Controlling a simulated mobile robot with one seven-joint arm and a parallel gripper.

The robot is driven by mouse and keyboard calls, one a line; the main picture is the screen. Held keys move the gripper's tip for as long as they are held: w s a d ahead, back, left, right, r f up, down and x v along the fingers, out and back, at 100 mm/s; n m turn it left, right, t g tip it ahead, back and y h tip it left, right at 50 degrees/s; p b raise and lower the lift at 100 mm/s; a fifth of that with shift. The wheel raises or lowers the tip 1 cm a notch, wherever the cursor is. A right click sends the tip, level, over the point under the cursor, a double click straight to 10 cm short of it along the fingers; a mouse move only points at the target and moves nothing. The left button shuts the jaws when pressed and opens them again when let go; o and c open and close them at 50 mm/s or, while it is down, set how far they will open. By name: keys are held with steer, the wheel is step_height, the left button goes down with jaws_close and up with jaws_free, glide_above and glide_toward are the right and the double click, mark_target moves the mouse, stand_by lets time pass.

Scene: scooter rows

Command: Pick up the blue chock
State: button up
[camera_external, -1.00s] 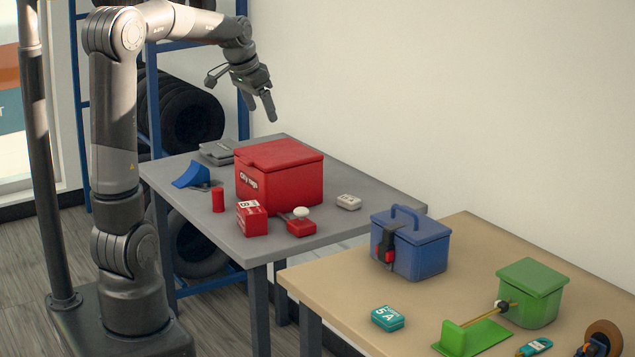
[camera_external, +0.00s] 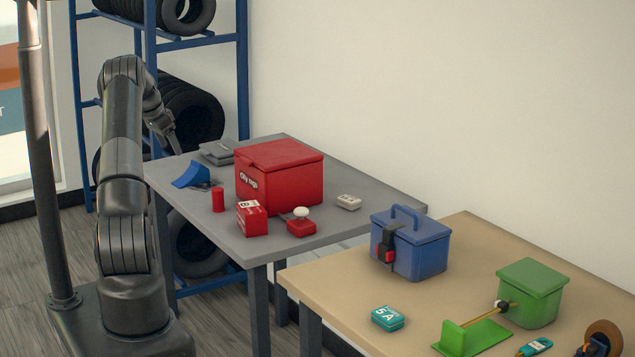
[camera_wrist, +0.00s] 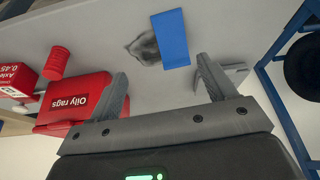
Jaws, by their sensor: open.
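The blue chock (camera_external: 192,174) is a wedge lying on the grey table (camera_external: 235,241) near its far left corner, left of the red box. In the wrist view the blue chock (camera_wrist: 171,38) lies beyond the fingertips, with a dark grey patch or piece at its left side. My gripper (camera_wrist: 164,85) is open and empty, its two fingers spread wide, and it is apart from the chock. In the external view my gripper is mostly hidden behind my arm; a finger shows left of the chock.
A red box labelled "Oily rags" (camera_external: 279,178) stands beside the chock, with a red cylinder (camera_external: 218,200) and a small red box (camera_external: 252,218) in front. A flat grey object (camera_external: 216,152) lies behind the chock. A blue tyre rack (camera_external: 244,80) stands behind the table.

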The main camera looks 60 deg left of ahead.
step_height(320, 180, down, 2)
steer(key=s+a, duration=0.2)
glide_toward(179, 183)
steer(key=shift+a+f, duration=0.2)
steer(key=shift+f, duration=0.25)
steer(key=shift+a+f, duration=0.2)
steer(key=shift+f, duration=0.3)
steer(key=x, duration=0.4)
steer(key=shift+w+d+f, duration=0.25)
steer(key=shift+w+d, duration=0.05)
steer(key=shift+w, duration=0.2)
steer(key=shift+w+f, duration=0.15)
steer(key=shift+f, duration=0.2)
steer(key=shift+f, duration=0.1)
steer(key=c, duration=1.2)
steer(key=shift+c, duration=0.6)
